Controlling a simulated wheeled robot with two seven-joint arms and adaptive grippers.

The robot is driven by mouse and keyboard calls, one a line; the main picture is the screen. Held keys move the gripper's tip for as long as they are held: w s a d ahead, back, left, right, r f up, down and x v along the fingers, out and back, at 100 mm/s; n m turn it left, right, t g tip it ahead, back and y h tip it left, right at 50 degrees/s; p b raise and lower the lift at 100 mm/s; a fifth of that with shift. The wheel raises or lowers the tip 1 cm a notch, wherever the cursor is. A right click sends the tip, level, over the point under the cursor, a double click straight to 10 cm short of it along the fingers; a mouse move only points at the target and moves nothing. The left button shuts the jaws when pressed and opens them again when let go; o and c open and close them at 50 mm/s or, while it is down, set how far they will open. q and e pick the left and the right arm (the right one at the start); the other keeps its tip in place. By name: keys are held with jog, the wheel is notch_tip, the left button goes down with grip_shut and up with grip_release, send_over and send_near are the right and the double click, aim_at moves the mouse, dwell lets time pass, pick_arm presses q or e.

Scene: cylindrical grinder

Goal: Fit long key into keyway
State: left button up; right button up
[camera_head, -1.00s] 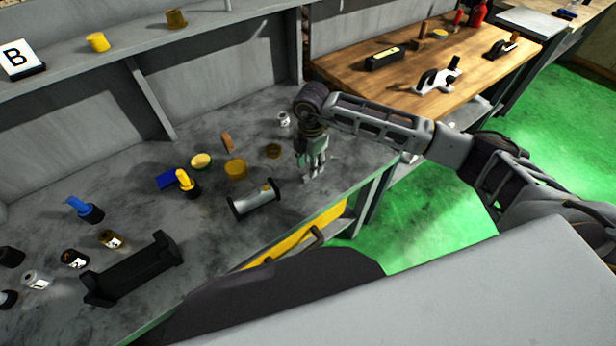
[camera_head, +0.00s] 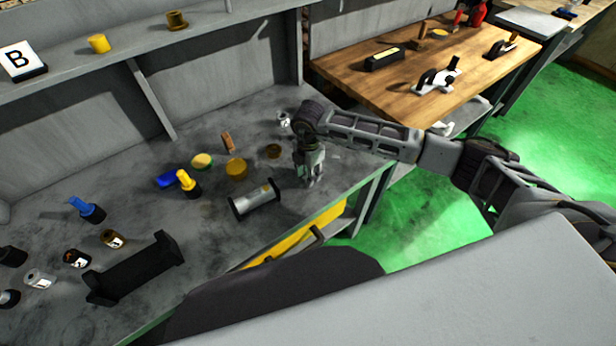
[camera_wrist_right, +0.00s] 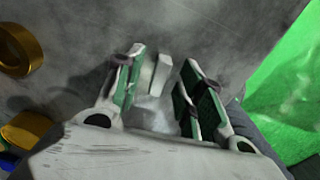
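My right gripper (camera_head: 314,178) points down at the bench top, right of the shaft. In the right wrist view, its two green-padded fingers (camera_wrist_right: 165,88) are apart. A small light grey piece (camera_wrist_right: 157,78) shows between them, seemingly clear of both pads; I cannot tell whether it is the long key. In the head view the fingers hide this spot. A silver shaft (camera_head: 255,202) lies across a black-ended holder, with a small dark mark near its right end; I cannot make out a keyway. My left gripper is not in view.
An empty black cradle (camera_head: 133,272) is front left. The bench edge is close on the right.

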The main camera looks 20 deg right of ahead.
jog(key=shift+c, duration=0.4)
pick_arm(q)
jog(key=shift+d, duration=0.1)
pick_arm(e)
grip_shut()
notch_tip(320, 180, up, 9)
jog(key=shift+f+b, duration=0.2)
jog(key=shift+b, duration=0.15)
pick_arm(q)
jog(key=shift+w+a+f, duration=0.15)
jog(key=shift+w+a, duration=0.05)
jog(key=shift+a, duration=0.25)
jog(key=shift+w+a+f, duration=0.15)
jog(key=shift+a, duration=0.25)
pick_arm(e)
jog(key=shift+r, duration=0.7)
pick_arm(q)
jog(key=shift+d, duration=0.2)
